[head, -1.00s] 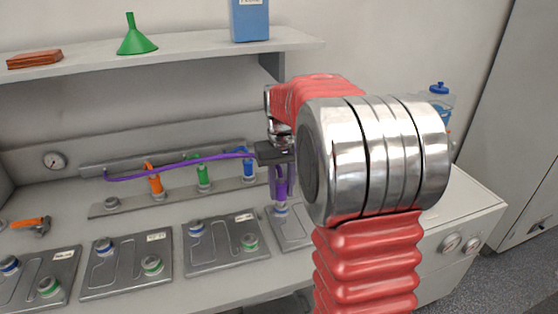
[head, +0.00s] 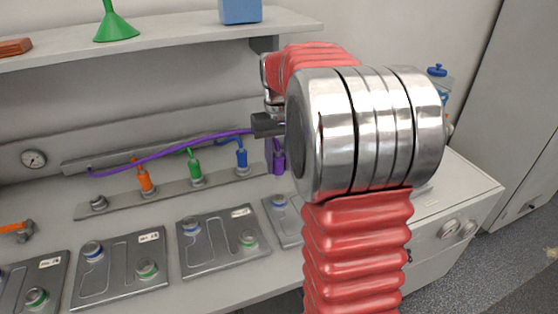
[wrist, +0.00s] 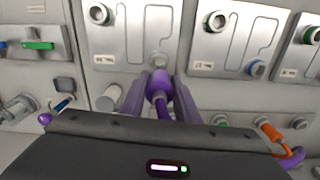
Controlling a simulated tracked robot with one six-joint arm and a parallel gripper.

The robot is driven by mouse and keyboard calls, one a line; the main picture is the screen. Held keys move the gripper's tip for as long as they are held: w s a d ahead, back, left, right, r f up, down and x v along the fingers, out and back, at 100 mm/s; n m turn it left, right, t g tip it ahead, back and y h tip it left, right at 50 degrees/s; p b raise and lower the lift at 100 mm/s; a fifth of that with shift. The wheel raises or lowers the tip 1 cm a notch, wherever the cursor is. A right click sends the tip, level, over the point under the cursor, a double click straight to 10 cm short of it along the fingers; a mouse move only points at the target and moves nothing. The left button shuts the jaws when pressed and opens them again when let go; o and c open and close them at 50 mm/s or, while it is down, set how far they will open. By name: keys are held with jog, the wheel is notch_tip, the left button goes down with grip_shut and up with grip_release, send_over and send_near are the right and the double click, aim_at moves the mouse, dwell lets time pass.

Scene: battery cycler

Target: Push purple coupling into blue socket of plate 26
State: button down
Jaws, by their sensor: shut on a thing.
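The purple coupling (head: 279,162) hangs upright in my gripper (wrist: 160,88), whose fingers are shut on it. Its purple hose (head: 180,151) runs left to the back of the bench. In the head view it hangs above the blue socket (head: 279,201) of the rightmost plate (head: 285,226), with a visible gap. My arm hides the right part of that plate.
Several similar plates, such as one with blue and green sockets (head: 222,245), lie in a row to the left. Behind them a rail (head: 120,207) holds orange (head: 146,181), green (head: 195,170) and blue (head: 241,157) couplings. A shelf (head: 180,41) hangs above.

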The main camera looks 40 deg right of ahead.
aim_at(279, 179)
jog(key=shift+f, duration=0.1)
jog(key=shift+s+f, duration=0.1)
jog(key=shift+f, duration=3.05)
jog(key=shift+f, duration=1.65)
jog(key=c, duration=1.3)
grip_release()
jog(key=shift+o, duration=0.4)
jog(key=o, duration=0.3)
jog(key=shift+o, duration=0.2)
